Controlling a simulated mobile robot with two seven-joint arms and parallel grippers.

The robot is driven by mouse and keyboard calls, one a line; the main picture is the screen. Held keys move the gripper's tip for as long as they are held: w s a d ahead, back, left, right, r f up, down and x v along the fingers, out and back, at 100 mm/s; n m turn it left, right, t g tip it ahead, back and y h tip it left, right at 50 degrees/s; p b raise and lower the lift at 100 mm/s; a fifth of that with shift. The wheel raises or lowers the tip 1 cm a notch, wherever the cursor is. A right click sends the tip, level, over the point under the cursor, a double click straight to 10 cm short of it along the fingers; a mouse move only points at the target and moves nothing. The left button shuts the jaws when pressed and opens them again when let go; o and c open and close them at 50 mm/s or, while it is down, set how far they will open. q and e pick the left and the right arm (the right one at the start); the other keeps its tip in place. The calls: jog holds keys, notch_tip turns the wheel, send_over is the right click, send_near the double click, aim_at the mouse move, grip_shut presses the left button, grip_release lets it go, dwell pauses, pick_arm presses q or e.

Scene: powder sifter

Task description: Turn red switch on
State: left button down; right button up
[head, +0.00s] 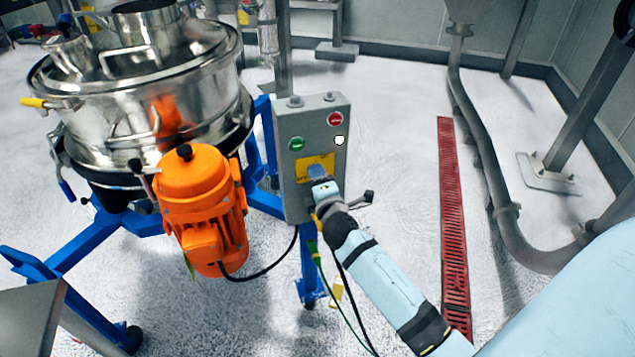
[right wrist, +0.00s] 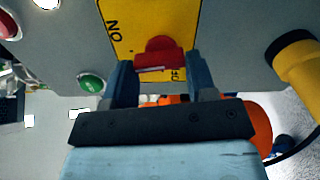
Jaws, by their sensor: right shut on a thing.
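The red switch (right wrist: 160,54) is a small red knob on a yellow plate (right wrist: 125,28) in the right wrist view. "ON" shows upside down on the plate, and part of "OFF" shows beside the knob. The plate (head: 302,168) is on the grey control box (head: 287,120) in the head view, where the knob is hidden by my gripper. My right gripper (right wrist: 162,72) is at the plate, its two fingers on either side of the knob and shut on it. My left gripper is not in view.
The box has a green button (head: 297,144), a red button (head: 335,119) and a white lamp (head: 340,140). The orange motor (head: 200,190) and steel sifter (head: 150,100) stand left on a blue frame (head: 75,250). Cables hang below the box.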

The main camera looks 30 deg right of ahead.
jog(key=shift+m, duration=0.7)
jog(key=o, duration=0.9)
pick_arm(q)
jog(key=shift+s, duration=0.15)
pick_arm(e)
jog(key=shift+s, duration=0.15)
